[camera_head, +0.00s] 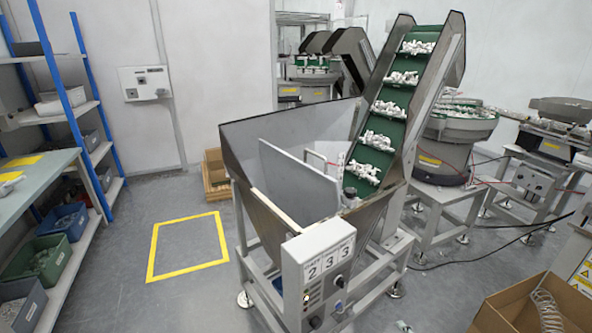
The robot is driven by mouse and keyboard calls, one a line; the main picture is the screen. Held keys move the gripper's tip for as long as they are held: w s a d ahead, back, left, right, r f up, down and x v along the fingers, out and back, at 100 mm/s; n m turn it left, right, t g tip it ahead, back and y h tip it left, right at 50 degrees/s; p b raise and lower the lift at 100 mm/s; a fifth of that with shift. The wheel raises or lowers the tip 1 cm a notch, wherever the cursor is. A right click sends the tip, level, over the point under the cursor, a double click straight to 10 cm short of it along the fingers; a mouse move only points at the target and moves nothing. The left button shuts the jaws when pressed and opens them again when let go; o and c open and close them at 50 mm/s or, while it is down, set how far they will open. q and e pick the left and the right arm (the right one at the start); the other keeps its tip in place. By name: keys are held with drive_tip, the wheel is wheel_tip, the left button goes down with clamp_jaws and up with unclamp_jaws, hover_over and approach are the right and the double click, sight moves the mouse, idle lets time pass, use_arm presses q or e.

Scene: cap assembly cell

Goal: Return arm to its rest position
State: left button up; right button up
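Neither of my arms nor grippers shows in the head view. A steel hopper (262,211) stands in the middle of the view on a metal frame. A green inclined conveyor (391,95) rises from it to the upper right, carrying clumps of small white parts.
A blue-post shelf (85,100) with bins stands at left. A yellow floor square (186,274) is empty, with clear floor around it. An open cardboard box (500,318) is at lower right. Bowl feeders (445,160) stand behind at right, with cables on the floor.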

drive_tip(key=s+d+f+m+g+h+p, duration=0.1)
drive_tip(key=s+d+f+m+g+h, duration=0.2)
drive_tip(key=s+f+m, duration=0.5)
drive_tip(key=s+d+f+m+g+h+p, duration=0.1)
drive_tip(key=s+d+f+m+g+h, duration=0.2)
drive_tip(key=f, duration=0.9)
drive_tip(key=s+a+f+m+g, duration=0.2)
drive_tip(key=s+a+f, duration=0.1)
drive_tip(key=s, duration=0.5)
drive_tip(key=s+a+f+m+g+p, duration=0.1)
drive_tip(key=s+a+f+m+g, duration=0.1)
drive_tip(key=s+f, duration=0.3)
drive_tip(key=s+a+f+m+g+p, duration=0.1)
drive_tip(key=s+a+f+m+g, duration=0.1)
drive_tip(key=s, duration=1.1)
wheel_tip(320, 180, down, 3)
drive_tip(key=shift+s+a+r+m+g+y, duration=0.2)
drive_tip(key=shift+s+a+m+g+y, duration=0.15)
drive_tip(key=shift+a+g, duration=0.65)
drive_tip(key=shift+w+d, duration=0.1)
drive_tip(key=shift+d, duration=0.05)
